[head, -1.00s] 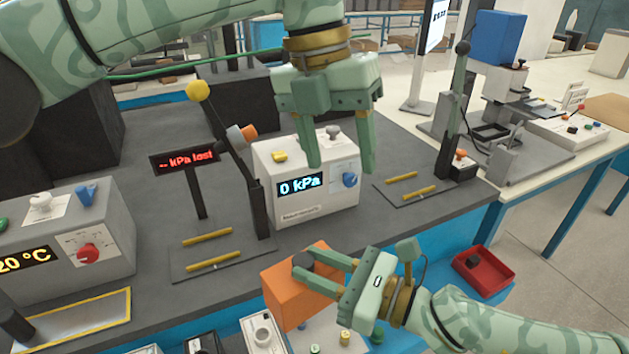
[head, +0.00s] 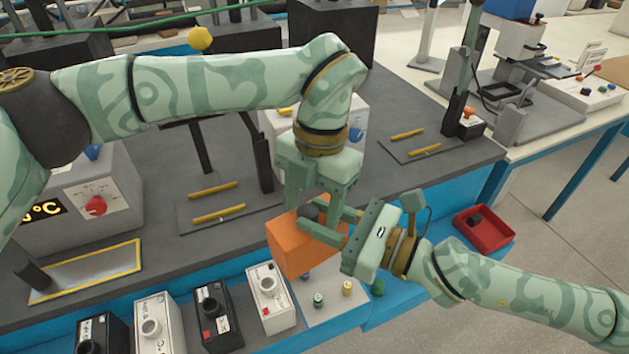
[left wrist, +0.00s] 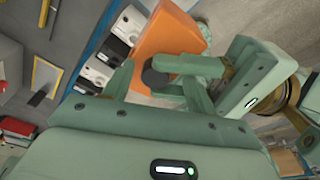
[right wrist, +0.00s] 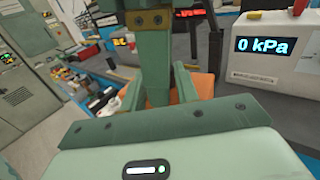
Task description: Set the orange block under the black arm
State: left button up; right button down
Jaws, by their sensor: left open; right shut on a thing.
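The orange block (head: 290,250) hangs in front of the grey bench edge, above the lower shelf. My right gripper (head: 318,221) is shut on its dark round knob, which shows in the left wrist view (left wrist: 155,77). My left gripper (head: 316,207) is open and points down right over the block and the right gripper's fingers. In its wrist view the block (left wrist: 165,45) lies just beyond the fingers; whether they touch cannot be told.
A second plate with yellow strips (head: 423,151) lies at the right by a dark lever post (head: 463,75). The 0 kPa box (right wrist: 268,45) stands behind the left gripper. Several small devices (head: 270,298) line the lower shelf. A red tray (head: 484,230) sits at right.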

pick_arm(q)
jog(key=shift+f, duration=0.15)
grip_shut()
pick_arm(e)
jog(key=shift+r, duration=0.1)
jog(key=c, duration=1)
grip_release()
jog(key=shift+o, duration=0.2)
